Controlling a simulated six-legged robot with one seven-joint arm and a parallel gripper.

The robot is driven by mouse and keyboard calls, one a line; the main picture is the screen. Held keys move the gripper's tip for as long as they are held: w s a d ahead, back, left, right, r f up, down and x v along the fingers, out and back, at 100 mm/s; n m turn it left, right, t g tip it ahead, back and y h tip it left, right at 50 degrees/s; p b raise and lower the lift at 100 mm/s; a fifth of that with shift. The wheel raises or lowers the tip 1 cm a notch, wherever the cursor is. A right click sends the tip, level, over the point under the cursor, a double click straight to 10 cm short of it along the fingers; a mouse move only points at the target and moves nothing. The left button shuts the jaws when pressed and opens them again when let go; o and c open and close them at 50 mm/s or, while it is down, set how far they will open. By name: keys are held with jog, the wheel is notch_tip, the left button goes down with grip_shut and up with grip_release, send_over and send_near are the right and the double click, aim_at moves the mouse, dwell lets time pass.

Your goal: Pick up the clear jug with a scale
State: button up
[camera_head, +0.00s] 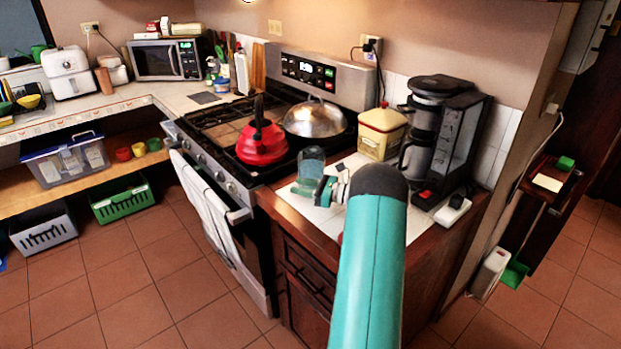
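A clear, greenish jug (311,160) stands on the white-tiled counter just right of the stove. No scale marks can be made out on it at this size. My teal arm reaches up from the bottom of the picture. My gripper (318,188) is at the front of the jug, low down, and overlaps its lower part in the picture. The fingers are small and partly hidden by my arm, so I cannot tell whether they touch the jug or how far apart they are.
A red kettle (262,142) and a lidded pan (315,120) sit on the stove (219,165) to the left. A yellow canister (381,133) and a dark coffee machine (445,135) stand right of the jug. The tiled floor (130,270) at left is clear.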

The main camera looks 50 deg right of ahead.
jog(key=shift+w+a, duration=0.25)
jog(key=shift+w, duration=0.35)
jog(key=shift+c, duration=0.3)
grip_shut()
jog(key=shift+r, duration=0.1)
dwell(0.6)
